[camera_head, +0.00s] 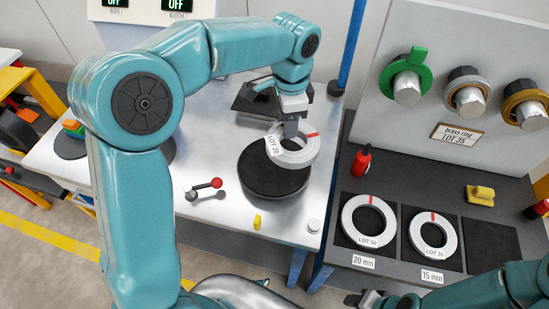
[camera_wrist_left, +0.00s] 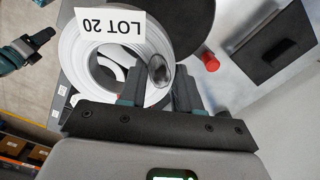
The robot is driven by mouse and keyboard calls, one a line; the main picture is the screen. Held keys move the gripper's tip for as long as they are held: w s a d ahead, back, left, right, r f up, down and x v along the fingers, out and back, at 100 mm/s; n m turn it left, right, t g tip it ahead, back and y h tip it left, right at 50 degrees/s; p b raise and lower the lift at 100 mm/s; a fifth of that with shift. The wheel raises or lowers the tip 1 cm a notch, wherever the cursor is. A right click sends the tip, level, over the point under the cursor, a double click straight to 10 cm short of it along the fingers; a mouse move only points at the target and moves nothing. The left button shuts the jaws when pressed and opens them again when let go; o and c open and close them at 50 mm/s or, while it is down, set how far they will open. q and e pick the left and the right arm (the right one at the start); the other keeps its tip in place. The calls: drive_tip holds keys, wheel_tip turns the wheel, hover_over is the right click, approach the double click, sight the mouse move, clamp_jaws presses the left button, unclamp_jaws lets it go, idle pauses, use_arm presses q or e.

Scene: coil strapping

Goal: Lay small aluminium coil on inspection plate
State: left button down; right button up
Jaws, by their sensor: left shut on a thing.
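The coil marked LOT 20 (camera_head: 292,149) is a pale ring with a white label and a red mark. My left gripper (camera_head: 290,132) is shut on its rim and holds it above the round black plate (camera_head: 270,183). The coil looks slightly tilted; the exact gap to the plate is hard to judge. In the left wrist view the coil (camera_wrist_left: 105,40) sits at the fingers, and part of the black plate (camera_wrist_left: 185,20) shows behind it. My right gripper (camera_head: 368,299) is at the bottom edge, far from the coil, and its jaws are unclear.
Pale coils marked LOT 50 (camera_head: 347,222) and LOT 35 (camera_head: 413,234) lie on the dark bench at right. A red-knobbed lever (camera_head: 205,187) and yellow piece (camera_head: 257,221) are near the plate. A red bottle (camera_head: 361,160) stands right. Rings hang on pegs behind.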

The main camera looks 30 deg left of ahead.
use_arm(q)
wheel_tip(320, 180, up, 7)
drive_tip(key=w+a+m+p, duration=0.1)
drive_tip(key=w+m+p, duration=0.1)
drive_tip(key=m, duration=0.7)
drive_tip(key=m+b, duration=0.1)
drive_tip(key=m, duration=0.1)
approach(285, 145)
drive_tip(key=s, duration=0.1)
drive_tip(key=s+d+f, duration=0.1)
drive_tip(key=shift+s, duration=0.35)
wheel_tip(285, 145, down, 5)
drive_tip(key=shift+w+d+f, duration=0.1)
drive_tip(key=shift+f, duration=0.05)
